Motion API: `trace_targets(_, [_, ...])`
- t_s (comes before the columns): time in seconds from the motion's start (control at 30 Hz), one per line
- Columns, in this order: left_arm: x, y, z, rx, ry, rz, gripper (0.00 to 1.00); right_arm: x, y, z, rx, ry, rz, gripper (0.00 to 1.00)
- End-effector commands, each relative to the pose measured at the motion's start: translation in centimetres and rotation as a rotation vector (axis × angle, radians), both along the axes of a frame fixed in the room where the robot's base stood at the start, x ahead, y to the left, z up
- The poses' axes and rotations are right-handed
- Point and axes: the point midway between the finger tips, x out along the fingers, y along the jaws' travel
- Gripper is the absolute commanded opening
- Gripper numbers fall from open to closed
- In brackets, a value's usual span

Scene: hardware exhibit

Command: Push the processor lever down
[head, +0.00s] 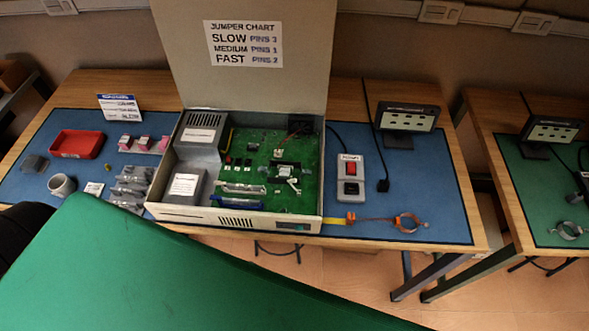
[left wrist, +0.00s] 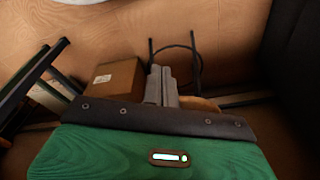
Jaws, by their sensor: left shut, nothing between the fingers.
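The open computer case (head: 172,212) stands on the blue mat in the head view, its lid raised at the back. Inside it lies the green motherboard (head: 250,170). A dark processor area (head: 284,169) sits right of the board's middle. A small whitish piece, possibly the processor lever (head: 293,183), shows at its lower right; its angle is too small to tell. My left gripper (left wrist: 161,82) shows in the left wrist view with its grey fingers together and empty, away from the case. The fingers of both grippers are out of the head view.
A switch box (head: 351,178) and a wrist strap (head: 407,222) lie right. A cardboard box (left wrist: 118,77) is near my fingers in the wrist view.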

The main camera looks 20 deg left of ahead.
Motion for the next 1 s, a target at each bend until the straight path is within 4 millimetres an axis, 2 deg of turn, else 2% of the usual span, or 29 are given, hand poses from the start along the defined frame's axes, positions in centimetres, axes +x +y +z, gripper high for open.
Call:
trace_targets(0.03, [0.9,-0.1,3.5,-0.003,-0.018,0.002,0.0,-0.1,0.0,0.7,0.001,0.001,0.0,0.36])
trace_targets(0.1, [1.7,-0.2,7.5,-0.003,-0.029,0.004,0.0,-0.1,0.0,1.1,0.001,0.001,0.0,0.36])
trace_targets(0.2, [2.4,-0.3,12.3,-0.005,-0.045,0.005,0.0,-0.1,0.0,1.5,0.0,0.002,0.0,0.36])
trace_targets(0.4, [2.9,-0.5,19.9,-0.014,-0.077,-0.007,0.0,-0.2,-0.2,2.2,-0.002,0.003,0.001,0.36])
trace_targets(0.57, [2.8,-0.7,25.4,-0.025,-0.105,-0.026,0.0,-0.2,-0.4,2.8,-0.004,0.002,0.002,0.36])
trace_targets(0.7, [3.4,-1.7,30.3,-0.053,-0.152,-0.095,0.0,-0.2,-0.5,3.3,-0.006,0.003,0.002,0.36])
trace_targets(0.8, [5.1,-3.6,31.9,-0.1,-0.204,-0.218,0.0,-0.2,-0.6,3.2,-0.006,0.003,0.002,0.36])
trace_targets(1.0, [8.1,-6.8,33.2,-0.179,-0.284,-0.435,0.0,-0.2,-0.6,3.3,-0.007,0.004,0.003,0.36])
